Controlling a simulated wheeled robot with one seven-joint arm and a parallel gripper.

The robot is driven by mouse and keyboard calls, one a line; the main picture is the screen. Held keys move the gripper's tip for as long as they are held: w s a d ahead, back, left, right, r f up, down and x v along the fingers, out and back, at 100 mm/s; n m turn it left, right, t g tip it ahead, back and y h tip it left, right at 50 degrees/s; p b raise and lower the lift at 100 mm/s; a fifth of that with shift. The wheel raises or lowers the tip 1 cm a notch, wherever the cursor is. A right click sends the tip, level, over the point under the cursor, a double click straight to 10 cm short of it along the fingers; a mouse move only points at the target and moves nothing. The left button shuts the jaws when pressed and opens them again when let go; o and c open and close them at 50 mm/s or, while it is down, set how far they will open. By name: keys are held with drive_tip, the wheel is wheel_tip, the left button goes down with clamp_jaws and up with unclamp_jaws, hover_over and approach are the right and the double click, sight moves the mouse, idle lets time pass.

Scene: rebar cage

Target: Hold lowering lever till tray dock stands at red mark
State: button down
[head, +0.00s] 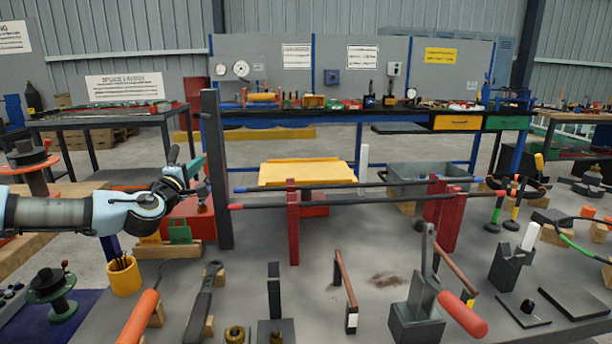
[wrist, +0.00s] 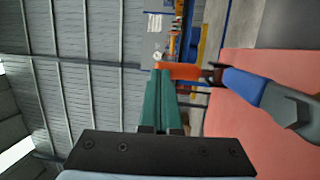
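My gripper (head: 195,165) is at the left, close beside a tall dark post (head: 216,170) and above a red box (head: 185,222). In the wrist view its teal fingers (wrist: 162,100) lie side by side. An orange piece (wrist: 178,71) crosses at their tips; whether they grip it is unclear. A lever-like part with a blue section (wrist: 246,90) and grey end lies to the right, apparently in line with the orange piece. A yellow tray (head: 305,173), possibly the tray dock, lies flat behind the long bars. I cannot make out which red part is the red mark.
Long dark bars (head: 350,200) run across red uprights (head: 293,225). A grey tray (head: 425,178) stands behind them at right. A grey lever stand (head: 418,318) with a red grip and several tools fill the front of the bench. A yellow cup (head: 124,278) stands below my arm.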

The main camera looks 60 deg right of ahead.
drive_tip(key=shift+w+d+r+b, duration=0.15)
drive_tip(key=shift+w+d+b, duration=0.2)
drive_tip(key=shift+d, duration=0.25)
